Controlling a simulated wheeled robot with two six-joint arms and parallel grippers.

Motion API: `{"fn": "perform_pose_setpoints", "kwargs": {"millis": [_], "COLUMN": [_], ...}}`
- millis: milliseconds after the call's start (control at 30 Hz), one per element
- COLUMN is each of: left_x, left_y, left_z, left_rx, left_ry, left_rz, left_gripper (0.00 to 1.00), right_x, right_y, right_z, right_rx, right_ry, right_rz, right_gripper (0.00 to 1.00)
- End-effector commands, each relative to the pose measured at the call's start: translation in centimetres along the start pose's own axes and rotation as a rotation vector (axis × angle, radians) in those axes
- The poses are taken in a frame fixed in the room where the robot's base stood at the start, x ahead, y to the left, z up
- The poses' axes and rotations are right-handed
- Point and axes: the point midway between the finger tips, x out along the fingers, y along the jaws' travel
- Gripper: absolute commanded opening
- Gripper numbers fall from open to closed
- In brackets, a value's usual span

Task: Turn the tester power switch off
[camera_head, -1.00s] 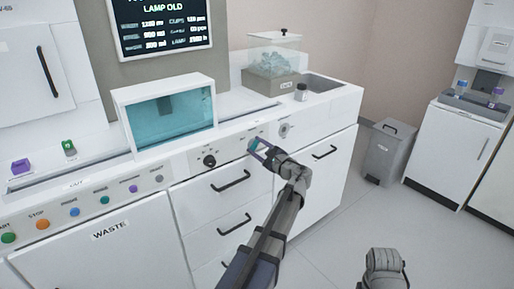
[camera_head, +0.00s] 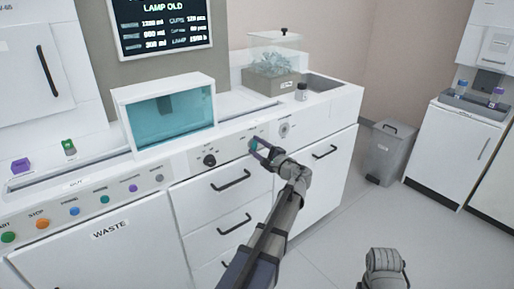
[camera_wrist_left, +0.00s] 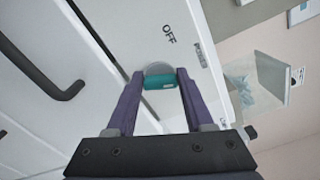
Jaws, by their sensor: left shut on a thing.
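The tester power switch is a teal knob on a round pale base, set in the white front panel. In the left wrist view the knob (camera_wrist_left: 159,82) sits between the two purple fingers of my left gripper (camera_wrist_left: 160,86), with the word OFF on the panel beside it. In the head view my left gripper (camera_head: 259,150) is at the panel, right of the black knob, and mostly covers the switch. The left gripper is shut on the switch knob. A grey part of my right arm shows at the bottom of the head view; its fingers cannot be made out.
A black knob (camera_head: 209,160) is left of the gripper and a round lock (camera_head: 284,130) is right of it. Drawers with black handles (camera_head: 230,181) lie below. A teal-windowed box (camera_head: 172,120) stands on the counter. A grey bin (camera_head: 388,153) stands on the open floor.

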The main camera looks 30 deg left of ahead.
Motion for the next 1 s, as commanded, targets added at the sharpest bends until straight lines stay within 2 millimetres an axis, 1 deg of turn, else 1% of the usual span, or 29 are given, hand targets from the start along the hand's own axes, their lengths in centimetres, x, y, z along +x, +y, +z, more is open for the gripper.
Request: {"fn": "perform_pose_setpoints", "kwargs": {"millis": [700, 1000], "left_x": [-0.07, -0.08], "left_y": [0.5, 0.6], "left_z": [-0.12, -0.23], "left_rx": [-0.681, -0.937], "left_ry": [0.0, 0.0], "left_rz": [0.003, 0.003], "left_gripper": [0.0, 0.0], "right_x": [0.45, 0.58], "right_y": [-0.03, -0.03], "right_z": [-0.03, -0.04], "right_rx": [0.0, 0.0], "right_ry": [0.0, 0.0], "right_rz": [0.001, 0.001], "right_gripper": [0.5, 0.5]}}
